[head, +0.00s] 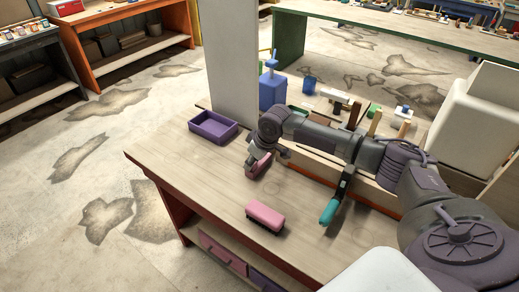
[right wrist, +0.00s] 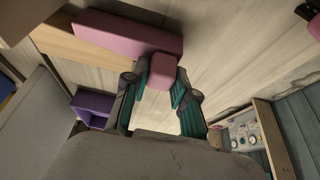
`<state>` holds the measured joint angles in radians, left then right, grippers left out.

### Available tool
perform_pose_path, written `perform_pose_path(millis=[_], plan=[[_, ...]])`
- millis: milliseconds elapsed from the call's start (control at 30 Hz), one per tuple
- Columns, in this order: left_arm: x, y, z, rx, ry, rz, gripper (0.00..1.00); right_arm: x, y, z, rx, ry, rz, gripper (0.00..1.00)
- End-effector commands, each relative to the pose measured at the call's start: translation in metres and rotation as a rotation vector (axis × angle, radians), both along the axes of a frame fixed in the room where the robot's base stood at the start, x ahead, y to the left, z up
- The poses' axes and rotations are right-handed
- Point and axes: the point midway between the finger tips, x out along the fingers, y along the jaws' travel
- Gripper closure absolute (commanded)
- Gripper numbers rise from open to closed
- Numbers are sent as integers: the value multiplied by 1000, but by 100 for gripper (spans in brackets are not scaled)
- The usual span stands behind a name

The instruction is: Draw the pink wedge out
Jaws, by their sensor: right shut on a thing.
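My right gripper (head: 262,153) reaches in from the right, low over the bench. It is shut on a small pink block, the pink wedge (head: 257,167), whose end (right wrist: 163,70) shows between the fingertips (right wrist: 154,88) in the right wrist view. Just beyond it there, a long pink strip (right wrist: 125,32) lies along a pale wooden board (right wrist: 72,43). I cannot tell whether block and strip touch. In the head view my arm hides most of the wooden work behind it. My left gripper is not in view.
A purple tray (head: 206,129) stands left of the gripper. A pink brush-like block (head: 265,216) lies in front, and a clamp with a teal handle (head: 329,212) stands to its right. A tall pale panel (head: 232,65) rises behind. The bench's left front is bare.

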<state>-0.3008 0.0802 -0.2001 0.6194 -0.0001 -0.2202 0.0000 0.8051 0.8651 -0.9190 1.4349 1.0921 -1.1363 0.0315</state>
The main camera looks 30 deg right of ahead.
Motion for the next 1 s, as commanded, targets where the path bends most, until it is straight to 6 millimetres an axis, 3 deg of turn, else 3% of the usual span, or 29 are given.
perform_pose_path(millis=[300,333,500,833,1000], plan=[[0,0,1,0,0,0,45,-1,7,-1,8,2,3,100],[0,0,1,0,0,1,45,-1,7,-1,8,2,3,72],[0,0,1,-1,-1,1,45,-1,6,-1,7,2,4,48],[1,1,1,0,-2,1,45,-1,3,2,3,-1,1,48],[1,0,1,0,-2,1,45,-9,0,23,3,-3,3,48]])
